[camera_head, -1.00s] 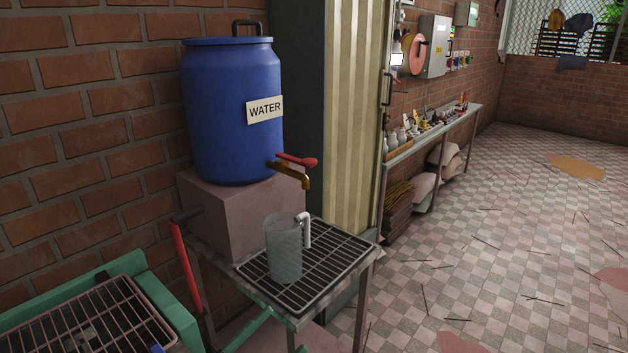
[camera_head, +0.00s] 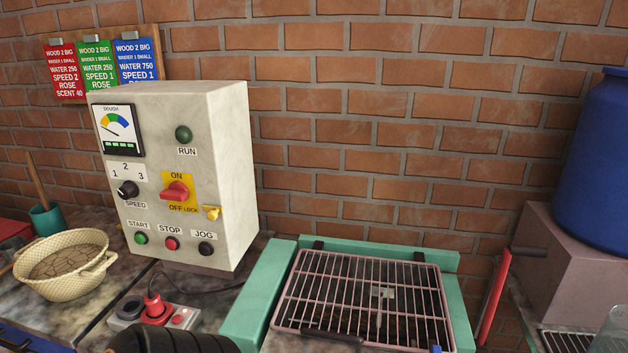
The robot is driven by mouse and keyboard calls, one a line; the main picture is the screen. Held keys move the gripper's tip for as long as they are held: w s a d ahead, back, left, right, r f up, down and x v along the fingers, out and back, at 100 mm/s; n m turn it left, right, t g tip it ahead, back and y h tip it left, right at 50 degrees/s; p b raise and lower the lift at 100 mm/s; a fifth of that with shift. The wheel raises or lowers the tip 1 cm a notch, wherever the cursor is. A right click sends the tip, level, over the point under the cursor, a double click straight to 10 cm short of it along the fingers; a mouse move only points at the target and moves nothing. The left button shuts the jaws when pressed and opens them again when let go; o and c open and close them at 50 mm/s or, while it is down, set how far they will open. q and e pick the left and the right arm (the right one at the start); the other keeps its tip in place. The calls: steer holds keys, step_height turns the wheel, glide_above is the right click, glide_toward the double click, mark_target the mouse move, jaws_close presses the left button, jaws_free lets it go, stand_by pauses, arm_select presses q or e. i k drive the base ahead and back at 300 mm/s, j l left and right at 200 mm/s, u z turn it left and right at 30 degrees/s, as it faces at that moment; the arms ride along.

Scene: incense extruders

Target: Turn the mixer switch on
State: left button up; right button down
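The mixer's control box (camera_head: 223,165), pale and worn, stands at the left against the brick wall. Its red rotary switch (camera_head: 175,190) sits on a yellow plate (camera_head: 178,202) marked ON above and OFF LOCK below. The switch's red handle looks roughly sideways; I cannot tell its exact setting. A small yellow lock-like piece (camera_head: 212,213) is at the plate's lower right. The green RUN lamp (camera_head: 184,134) looks dark.
A speed knob (camera_head: 128,189) and START, STOP and JOG buttons are on the box. A red plug (camera_head: 154,309) sits in a socket below. A woven basket (camera_head: 62,262) stands left, a grated green-framed machine (camera_head: 262,296) right, and the blue water barrel (camera_head: 603,165) far right.

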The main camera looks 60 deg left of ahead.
mark_target(178, 191)
steer(key=u, duration=2.55)
steer(key=j+u, duration=0.5)
steer(key=j, duration=0.2)
steer(key=i+j+u, duration=0.15)
steer(key=j, duration=0.2)
